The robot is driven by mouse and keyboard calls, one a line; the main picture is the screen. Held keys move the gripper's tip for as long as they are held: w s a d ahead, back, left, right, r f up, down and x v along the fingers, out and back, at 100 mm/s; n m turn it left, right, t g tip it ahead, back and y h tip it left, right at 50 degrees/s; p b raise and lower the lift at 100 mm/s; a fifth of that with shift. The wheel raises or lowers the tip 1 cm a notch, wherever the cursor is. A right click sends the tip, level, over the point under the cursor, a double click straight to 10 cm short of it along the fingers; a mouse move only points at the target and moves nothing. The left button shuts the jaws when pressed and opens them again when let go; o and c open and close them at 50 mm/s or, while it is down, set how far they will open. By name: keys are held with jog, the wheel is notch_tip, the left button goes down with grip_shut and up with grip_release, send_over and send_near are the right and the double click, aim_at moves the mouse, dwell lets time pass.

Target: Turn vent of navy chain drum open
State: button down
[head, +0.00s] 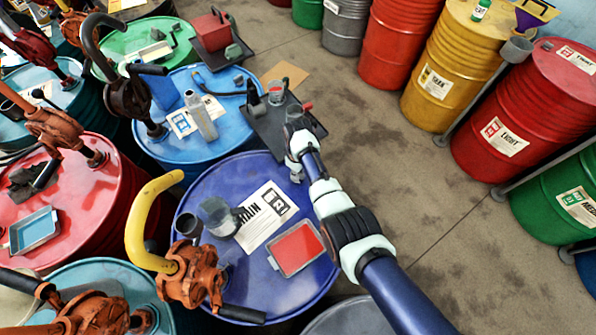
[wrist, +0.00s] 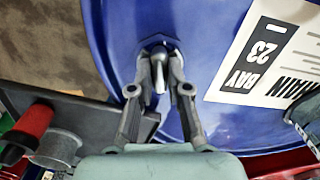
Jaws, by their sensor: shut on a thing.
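The navy chain drum (head: 238,172) stands at the centre of the head view, with a paper label (head: 268,217) reading "...AIN" on its lid. Its lid also fills much of the wrist view (wrist: 205,60). The vent (wrist: 159,77), a small grey lever on a dark round fitting, sits near the lid's edge. My gripper (wrist: 160,66) has its two fingers on either side of the lever and is shut on it. In the head view my gripper (head: 297,170) is at the lid's far right edge, and the arm hides the vent there.
A beaker (head: 214,214), a red tray (head: 297,248) and a rust-coloured pump (head: 188,273) with a yellow spout (head: 140,225) are on the navy lid. A dark tray (head: 270,128) with containers lies just beyond the gripper. Open floor (head: 420,190) lies to the right.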

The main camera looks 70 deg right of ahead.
dwell(0.4)
jog(key=c, duration=1.1)
grip_release()
jog(key=shift+r, duration=0.1)
notch_tip(320, 180, up, 12)
jog(key=shift+f, duration=0.1)
